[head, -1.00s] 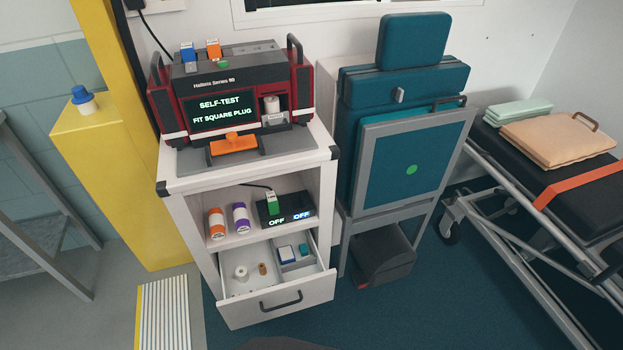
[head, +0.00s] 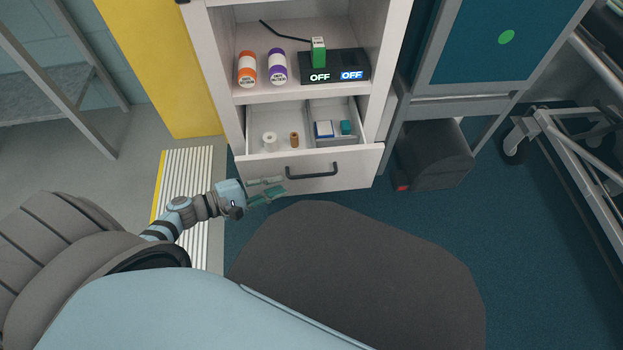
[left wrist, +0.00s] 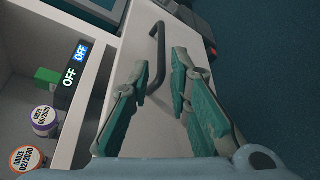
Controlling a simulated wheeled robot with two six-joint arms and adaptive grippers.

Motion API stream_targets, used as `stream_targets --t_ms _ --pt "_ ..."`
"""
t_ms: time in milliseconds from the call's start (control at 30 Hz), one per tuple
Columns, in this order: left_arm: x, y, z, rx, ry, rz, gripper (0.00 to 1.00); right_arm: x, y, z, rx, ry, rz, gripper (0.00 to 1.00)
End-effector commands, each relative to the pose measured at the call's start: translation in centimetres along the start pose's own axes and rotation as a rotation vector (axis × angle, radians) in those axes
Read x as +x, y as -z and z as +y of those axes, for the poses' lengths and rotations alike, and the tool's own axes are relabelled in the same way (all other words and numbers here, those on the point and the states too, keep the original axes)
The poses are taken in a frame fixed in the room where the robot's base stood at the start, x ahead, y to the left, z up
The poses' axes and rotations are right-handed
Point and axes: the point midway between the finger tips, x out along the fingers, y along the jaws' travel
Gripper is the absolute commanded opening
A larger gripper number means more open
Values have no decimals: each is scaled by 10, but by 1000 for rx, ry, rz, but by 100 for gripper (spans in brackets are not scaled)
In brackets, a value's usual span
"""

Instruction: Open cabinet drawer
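The cabinet drawer (head: 345,170) is pulled out, with its inside showing. Its dark bar handle (head: 312,172) is on the white front. My left gripper (head: 284,186) is open and empty, just left of the handle in the head view and apart from it. In the left wrist view, my left gripper (left wrist: 160,62) has its two green fingers spread. The handle (left wrist: 160,52) shows between and beyond the fingertips. My right gripper is in neither view.
The drawer holds a white roll (head: 269,139), a brown vial (head: 294,139) and small boxes. Orange (head: 247,70) and purple (head: 278,66) canisters stand on the shelf above. A dark bin (head: 435,155) stands on the right.

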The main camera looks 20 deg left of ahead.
Motion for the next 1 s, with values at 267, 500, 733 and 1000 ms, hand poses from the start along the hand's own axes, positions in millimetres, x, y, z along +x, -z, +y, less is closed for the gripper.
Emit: stream_targets --t_ms 267,500,733,1000 --pt "69 1 -1 -2 -2 1 18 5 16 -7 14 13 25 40" --pt "105 1 -2 -1 1 3 18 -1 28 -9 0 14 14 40" --pt "113 1 -2 -2 3 4 18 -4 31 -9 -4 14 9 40" --pt "112 1 -1 -2 3 4 0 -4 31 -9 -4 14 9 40"
